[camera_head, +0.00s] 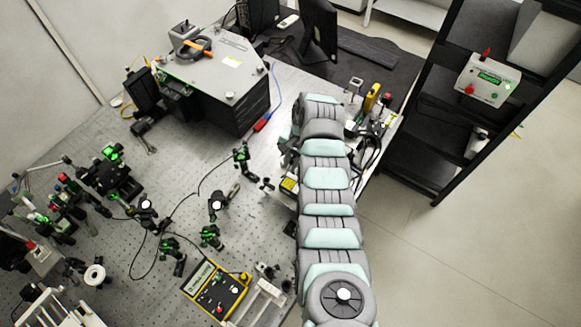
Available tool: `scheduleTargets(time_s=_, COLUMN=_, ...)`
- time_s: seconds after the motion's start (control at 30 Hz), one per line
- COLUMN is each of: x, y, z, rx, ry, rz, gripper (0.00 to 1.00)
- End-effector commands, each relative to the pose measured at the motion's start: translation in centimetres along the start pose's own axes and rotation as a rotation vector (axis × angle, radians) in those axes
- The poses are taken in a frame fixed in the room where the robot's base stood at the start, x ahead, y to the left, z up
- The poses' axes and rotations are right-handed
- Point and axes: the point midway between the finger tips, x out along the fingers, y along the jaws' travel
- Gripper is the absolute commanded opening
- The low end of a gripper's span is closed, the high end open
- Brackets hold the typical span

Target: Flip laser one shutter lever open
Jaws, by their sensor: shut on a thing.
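My grey and pale-green arm crosses the right side of the bench from the bottom edge up to the bench's right part. Its end turns down behind its own links, so my gripper is hidden and I cannot see what it touches. I cannot make out the laser one shutter lever. A small box with a yellow label (289,185) shows just left of the arm, partly covered by it. Which laser it belongs to, if any, I cannot tell.
The perforated bench (225,165) holds several black optic mounts with green glints at left and centre. A large grey-topped box (215,65) stands at the back. A yellow-edged control box (217,290) lies in front. A black shelf rack (425,165) stands right, with floor between.

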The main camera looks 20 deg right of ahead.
Motion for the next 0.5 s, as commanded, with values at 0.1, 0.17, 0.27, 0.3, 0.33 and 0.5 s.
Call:
scheduleTargets(time_s=0.1, x=0.56, y=0.1, z=-0.33, rx=0.005, ry=-0.026, rz=-0.004, gripper=0.0)
scheduleTargets(time_s=0.17, x=0.54, y=0.14, z=-0.32, rx=0.007, ry=-0.039, rz=-0.005, gripper=0.0)
scheduleTargets(time_s=0.27, x=0.47, y=0.13, z=-0.28, rx=0.01, ry=-0.054, rz=-0.009, gripper=0.0)
scheduleTargets(time_s=0.3, x=0.41, y=0.13, z=-0.28, rx=0.011, ry=-0.057, rz=-0.01, gripper=0.0)
scheduleTargets(time_s=0.33, x=0.37, y=0.13, z=-0.26, rx=0.012, ry=-0.059, rz=-0.01, gripper=0.0)
scheduleTargets(time_s=0.5, x=0.22, y=0.1, z=-0.2, rx=0.012, ry=-0.063, rz=-0.011, gripper=0.0)
